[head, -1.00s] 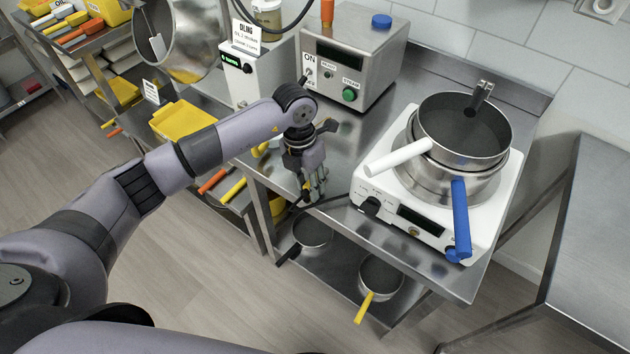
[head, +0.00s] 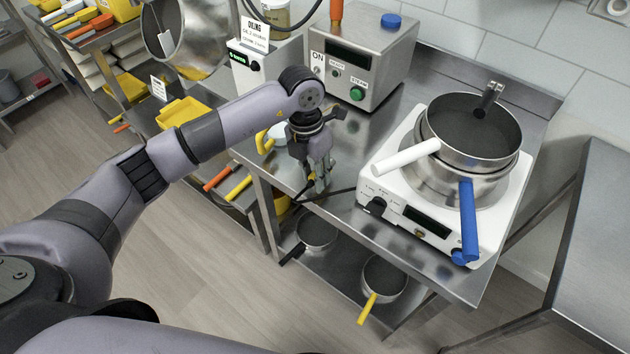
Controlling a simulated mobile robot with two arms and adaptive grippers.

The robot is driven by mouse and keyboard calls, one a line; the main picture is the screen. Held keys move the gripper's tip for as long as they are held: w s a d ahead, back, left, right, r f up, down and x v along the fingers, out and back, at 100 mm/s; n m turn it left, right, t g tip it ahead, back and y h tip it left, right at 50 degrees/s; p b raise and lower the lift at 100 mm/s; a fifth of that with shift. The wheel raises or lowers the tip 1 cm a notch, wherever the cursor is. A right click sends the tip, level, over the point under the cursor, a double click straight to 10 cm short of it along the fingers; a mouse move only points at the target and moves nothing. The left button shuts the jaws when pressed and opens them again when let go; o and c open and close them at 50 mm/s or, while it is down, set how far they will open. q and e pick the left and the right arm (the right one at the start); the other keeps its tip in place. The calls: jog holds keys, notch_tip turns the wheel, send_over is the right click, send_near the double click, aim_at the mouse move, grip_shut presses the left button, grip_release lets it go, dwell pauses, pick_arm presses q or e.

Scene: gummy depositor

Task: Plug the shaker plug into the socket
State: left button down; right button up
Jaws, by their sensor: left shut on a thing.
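My left gripper (head: 318,184) is shut low over the front edge of the steel table, left of the white shaker (head: 405,222). A small dark plug with a yellow part (head: 310,187) is at its fingertips, mostly hidden by the fingers. A black cord (head: 340,191) runs from there to the shaker's left side. The shaker has a black knob and dark display, and bears stacked steel pans (head: 470,135). A round wall socket (head: 612,9) shows in part at the top right edge. My right gripper is not in view.
A steel machine (head: 362,62) with a green button stands behind the gripper. A white-fronted oiling unit (head: 252,70) is to its left. Pans (head: 384,278) lie on the lower shelf. A white handle and a blue handle jut from the stacked pans.

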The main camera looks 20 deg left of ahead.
aim_at(314, 175)
pick_arm(q)
notch_tip(314, 175, up, 17)
jog(key=b, duration=0.3)
jog(key=c, duration=1.9)
grip_release()
grip_shut()
jog(key=shift+f, duration=0.1)
